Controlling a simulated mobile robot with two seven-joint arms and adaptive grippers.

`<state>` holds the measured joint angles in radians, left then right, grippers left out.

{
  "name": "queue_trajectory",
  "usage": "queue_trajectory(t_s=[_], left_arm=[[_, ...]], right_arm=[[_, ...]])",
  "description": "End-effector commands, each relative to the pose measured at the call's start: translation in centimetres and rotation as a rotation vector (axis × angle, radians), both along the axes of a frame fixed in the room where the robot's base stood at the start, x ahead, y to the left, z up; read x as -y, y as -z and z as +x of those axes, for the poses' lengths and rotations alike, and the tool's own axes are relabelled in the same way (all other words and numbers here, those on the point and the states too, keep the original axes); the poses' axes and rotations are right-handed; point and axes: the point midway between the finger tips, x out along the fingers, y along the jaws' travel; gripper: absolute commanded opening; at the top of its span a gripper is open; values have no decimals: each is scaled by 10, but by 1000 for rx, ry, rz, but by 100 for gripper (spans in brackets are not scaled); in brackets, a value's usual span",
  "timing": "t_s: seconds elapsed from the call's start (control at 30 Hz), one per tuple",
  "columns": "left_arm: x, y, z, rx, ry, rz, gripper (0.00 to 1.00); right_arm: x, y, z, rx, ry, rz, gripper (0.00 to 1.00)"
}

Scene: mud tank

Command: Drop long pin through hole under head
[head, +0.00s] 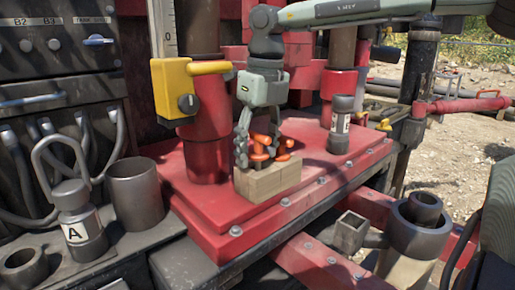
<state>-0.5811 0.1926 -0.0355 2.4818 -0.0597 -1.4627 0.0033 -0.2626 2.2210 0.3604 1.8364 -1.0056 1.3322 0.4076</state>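Orange pins (260,146) stand in a wooden block (266,181) on the red deck. More orange (285,146) shows just to the right; which pin is the long one I cannot tell. My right gripper (260,158) points down over the block, its fingers spread on either side of the left orange pin. I see no clear grip on it. The fingers partly cover the pins. A hole under a head cannot be made out clearly. My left gripper is not in view.
A yellow block with a handle (173,88) is beside the red post (206,150), left of my gripper. A labelled grey cylinder (341,125) stands on the deck (330,160) at right. A weight marked A (75,220) and an open cup (135,195) stand at left.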

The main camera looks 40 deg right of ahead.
Motion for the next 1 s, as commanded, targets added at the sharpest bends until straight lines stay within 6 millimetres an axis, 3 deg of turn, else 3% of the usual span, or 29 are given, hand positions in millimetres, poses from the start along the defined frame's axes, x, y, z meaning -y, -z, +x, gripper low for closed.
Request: queue_trajectory(t_s=[0.27,0.7,1.0], left_arm=[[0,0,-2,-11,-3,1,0],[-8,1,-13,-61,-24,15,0],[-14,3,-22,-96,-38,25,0]], right_arm=[[0,1,0,0,0,2,56],[1,-65,-15,1,-1,-1,56],[1,-76,-17,-1,-1,1,56]])
